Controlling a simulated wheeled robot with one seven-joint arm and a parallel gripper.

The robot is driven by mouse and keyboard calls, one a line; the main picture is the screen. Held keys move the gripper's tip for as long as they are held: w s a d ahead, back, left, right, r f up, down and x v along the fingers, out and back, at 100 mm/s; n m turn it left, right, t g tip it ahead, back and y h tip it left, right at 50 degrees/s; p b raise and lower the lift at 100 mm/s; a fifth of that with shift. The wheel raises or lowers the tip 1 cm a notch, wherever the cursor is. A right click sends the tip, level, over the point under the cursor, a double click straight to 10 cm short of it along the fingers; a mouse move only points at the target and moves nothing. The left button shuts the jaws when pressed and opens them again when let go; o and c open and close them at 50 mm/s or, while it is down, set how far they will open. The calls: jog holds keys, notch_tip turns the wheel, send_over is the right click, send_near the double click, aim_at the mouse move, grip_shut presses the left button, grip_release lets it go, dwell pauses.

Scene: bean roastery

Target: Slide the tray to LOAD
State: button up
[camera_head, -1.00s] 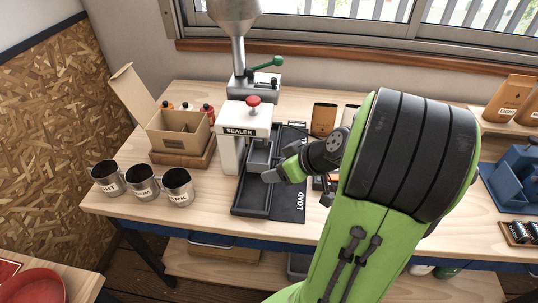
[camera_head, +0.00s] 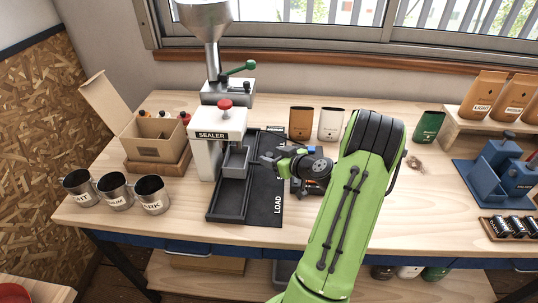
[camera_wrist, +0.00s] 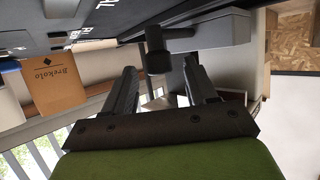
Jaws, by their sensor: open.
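The grey tray (camera_head: 236,158) sits at the sealer's right front, at the upper part of the black slide base (camera_head: 228,203). The word LOAD (camera_head: 278,204) is printed in white at the base's near right. My gripper (camera_head: 268,159) is just right of the tray, level with it. In the wrist view my gripper (camera_wrist: 160,65) is open, with a dark round-ended handle (camera_wrist: 157,48) between or just beyond its fingertips. A dark bar joins that handle to the grey tray (camera_wrist: 220,30). I cannot tell whether the fingers touch the handle.
The white sealer (camera_head: 205,155) with its red knob stands left of the tray. Three metal cups (camera_head: 152,196) and a cardboard box (camera_head: 150,150) stand further left. Bags (camera_head: 301,122) stand behind my arm. A blue device (camera_head: 500,170) is at the right. The near table strip is clear.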

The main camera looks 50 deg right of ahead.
jog(key=x, duration=0.2)
jog(key=shift+w+f, duration=0.1)
jog(key=shift+w, duration=0.15)
grip_shut()
